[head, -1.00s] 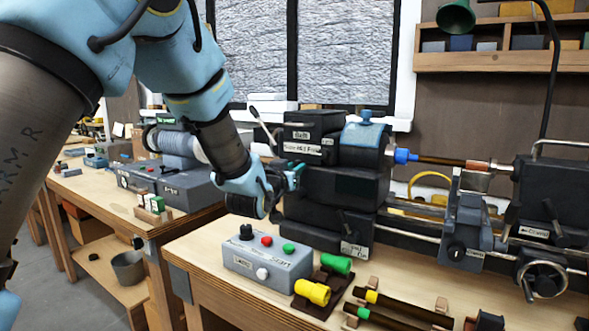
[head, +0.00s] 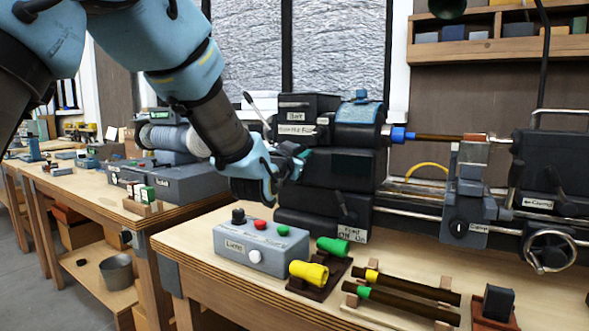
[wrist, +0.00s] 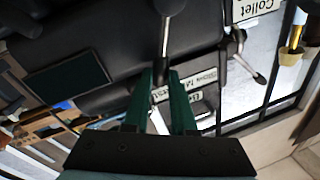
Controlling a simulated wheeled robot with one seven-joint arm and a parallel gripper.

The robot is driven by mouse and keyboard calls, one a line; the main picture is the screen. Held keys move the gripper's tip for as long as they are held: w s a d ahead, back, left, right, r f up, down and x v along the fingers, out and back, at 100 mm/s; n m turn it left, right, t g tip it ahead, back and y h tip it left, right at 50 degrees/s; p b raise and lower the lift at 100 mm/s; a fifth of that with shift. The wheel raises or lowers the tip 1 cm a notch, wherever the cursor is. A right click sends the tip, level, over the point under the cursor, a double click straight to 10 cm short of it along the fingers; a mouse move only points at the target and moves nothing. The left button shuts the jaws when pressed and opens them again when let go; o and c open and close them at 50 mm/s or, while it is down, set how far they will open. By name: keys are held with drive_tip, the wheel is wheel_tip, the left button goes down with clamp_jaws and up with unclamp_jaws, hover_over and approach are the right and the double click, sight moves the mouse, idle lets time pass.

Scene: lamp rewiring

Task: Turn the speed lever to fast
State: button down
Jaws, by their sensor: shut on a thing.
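The lathe headstock (head: 330,165) is a dark block with a blue-topped cover. Its speed label (head: 297,129), reading slow, med and fast, sits on the upper front; it also shows upside down in the wrist view (wrist: 172,95). My gripper (head: 302,155) is at the headstock front just below this label. My fingers hide part of the stem. I cannot tell which mark the lever points at.
The grey control box (head: 262,247) with knobs and buttons stands on the bench below my gripper. Rods on holders (head: 410,290) lie to its right.

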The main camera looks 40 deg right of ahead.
drive_tip(key=shift+s+d+f+m+h+b, duration=0.15)
drive_tip(key=shift+s+f+m+h+b, duration=0.3)
drive_tip(key=shift+m+b, duration=0.8)
drive_tip(key=shift+s, duration=0.2)
drive_tip(key=c, duration=0.7)
unclamp_jaws()
drive_tip(key=shift+c, duration=0.2)
drive_tip(key=b+v, duration=0.3)
drive_tip(key=v, duration=0.8)
drive_tip(key=shift+r, duration=0.2)
